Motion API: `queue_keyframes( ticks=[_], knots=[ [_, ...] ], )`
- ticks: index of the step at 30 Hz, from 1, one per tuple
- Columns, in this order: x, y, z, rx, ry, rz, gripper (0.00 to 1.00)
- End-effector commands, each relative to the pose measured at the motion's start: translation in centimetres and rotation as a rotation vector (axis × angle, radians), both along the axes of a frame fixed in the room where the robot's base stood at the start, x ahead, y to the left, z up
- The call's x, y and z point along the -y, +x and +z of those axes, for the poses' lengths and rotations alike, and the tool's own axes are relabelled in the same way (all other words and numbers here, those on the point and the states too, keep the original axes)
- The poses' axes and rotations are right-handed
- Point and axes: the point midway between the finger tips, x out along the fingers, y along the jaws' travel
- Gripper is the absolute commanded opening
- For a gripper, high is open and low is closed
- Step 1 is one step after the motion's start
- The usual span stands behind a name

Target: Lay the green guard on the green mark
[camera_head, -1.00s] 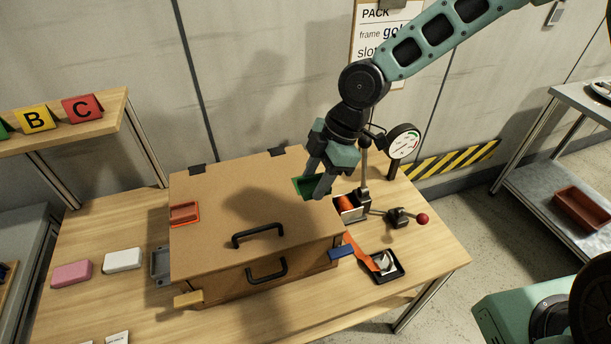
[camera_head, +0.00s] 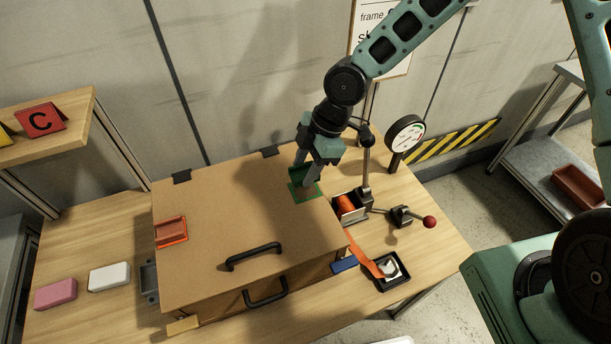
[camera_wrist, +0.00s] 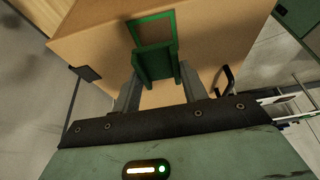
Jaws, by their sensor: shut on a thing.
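The green guard (camera_wrist: 157,66) is a small dark green piece with raised sides, between my gripper's two grey fingers in the wrist view. My gripper (camera_head: 303,182) is shut on it over the back right part of the brown box lid. The green mark (camera_wrist: 152,29) is a green square outline on the lid, just beyond the guard in the wrist view. In the head view the mark (camera_head: 307,198) shows below the fingertips, with the guard partly hidden by the fingers. I cannot tell whether the guard touches the lid.
The brown box (camera_head: 215,245) has black handles at its front and a red tray (camera_head: 171,231) on its lid. A gauge (camera_head: 405,134), a red-knobbed lever (camera_head: 429,222) and a black tray (camera_head: 389,271) stand to the right. The lid's middle is clear.

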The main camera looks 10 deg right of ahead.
Motion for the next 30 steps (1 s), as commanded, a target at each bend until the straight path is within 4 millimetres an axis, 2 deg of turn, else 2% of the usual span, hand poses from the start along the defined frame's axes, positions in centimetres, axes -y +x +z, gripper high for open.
queue_keyframes(
  ticks=[10,22,23,25,30],
  knots=[
    [0.0,-0.1,-4.1,-0.002,0.000,0.001,0.21],
    [0.0,0.0,-4.9,0.001,0.000,0.000,0.21],
    [0.0,0.0,-4.9,0.001,0.000,0.000,0.46],
    [0.0,0.0,-4.8,0.001,0.000,0.000,0.65],
    [0.0,0.0,-4.8,0.001,0.000,0.000,0.65]
  ],
)
